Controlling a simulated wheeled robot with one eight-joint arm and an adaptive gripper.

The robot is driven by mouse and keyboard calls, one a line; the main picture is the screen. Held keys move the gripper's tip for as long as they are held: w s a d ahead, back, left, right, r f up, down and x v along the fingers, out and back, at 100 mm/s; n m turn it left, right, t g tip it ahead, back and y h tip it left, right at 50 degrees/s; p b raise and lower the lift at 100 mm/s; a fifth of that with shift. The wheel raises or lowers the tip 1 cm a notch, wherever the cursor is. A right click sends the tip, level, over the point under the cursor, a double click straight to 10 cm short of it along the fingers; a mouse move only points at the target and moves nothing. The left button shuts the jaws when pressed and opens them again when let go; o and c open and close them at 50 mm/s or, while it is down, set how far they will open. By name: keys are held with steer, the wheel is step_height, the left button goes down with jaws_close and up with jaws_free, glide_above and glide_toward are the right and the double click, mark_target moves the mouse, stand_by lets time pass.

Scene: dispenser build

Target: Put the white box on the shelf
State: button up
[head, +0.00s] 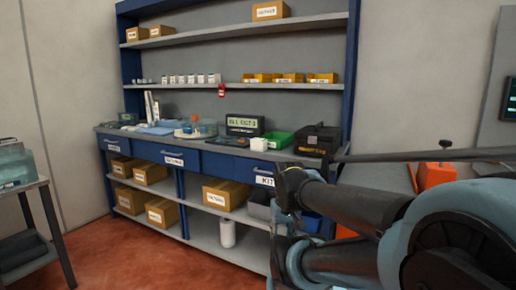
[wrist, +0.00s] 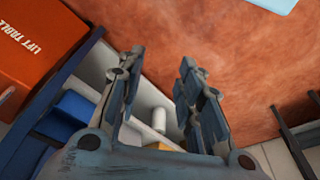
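The shelf unit has blue posts and grey boards, with an upper shelf (head: 230,86) and a lower shelf (head: 205,232) below the counter. Several small white containers (head: 191,78) stand on the upper shelf. A white rounded canister (head: 228,233) stands on the lower shelf and also shows in the wrist view (wrist: 159,119), beyond the fingers. My gripper (wrist: 161,58) is open, with nothing between its fingers. It is above the floor near the lower shelf.
Cardboard boxes (head: 162,212) fill part of the lower shelves. The counter (head: 225,150) holds trays, a display (head: 244,123) and a black case (head: 318,140). A side table (head: 42,183) stands at left. An orange lift table (wrist: 40,40) is close at upper left. The red floor (head: 125,262) is clear.

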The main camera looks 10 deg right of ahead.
steer(key=o, duration=0.9)
steer(key=shift+s+d+r, duration=0.1)
steer(key=shift+s+r, duration=0.2)
steer(key=shift+r, duration=0.1)
steer(key=o, duration=0.4)
steer(key=w+d+r+n+h, duration=0.1)
steer(key=w+r+n, duration=0.1)
steer(key=w, duration=0.1)
steer(key=w+d+r+n+t+h, duration=0.1)
steer(key=w+d+n, duration=0.1)
steer(key=w+n, duration=0.1)
steer(key=w+d+r+n+h, duration=0.2)
steer(key=w, duration=0.3)
steer(key=shift+w+d+r, duration=0.1)
steer(key=shift+w+r, duration=0.05)
steer(key=shift+r, duration=0.2)
steer(key=shift+c, duration=0.2)
steer(key=n+t+h, duration=0.6)
steer(key=n+t, duration=0.5)
steer(key=n, duration=1.1)
glide_toward(256, 145)
steer(key=x, duration=0.7)
steer(key=shift+w+d+r, duration=0.2)
steer(key=shift+d+r, duration=0.1)
steer(key=shift+d, duration=0.1)
steer(key=shift+f+x, duration=0.15)
steer(key=shift+x, duration=1.15)
steer(key=shift+f+x, duration=0.15)
steer(key=shift+x, duration=1.1)
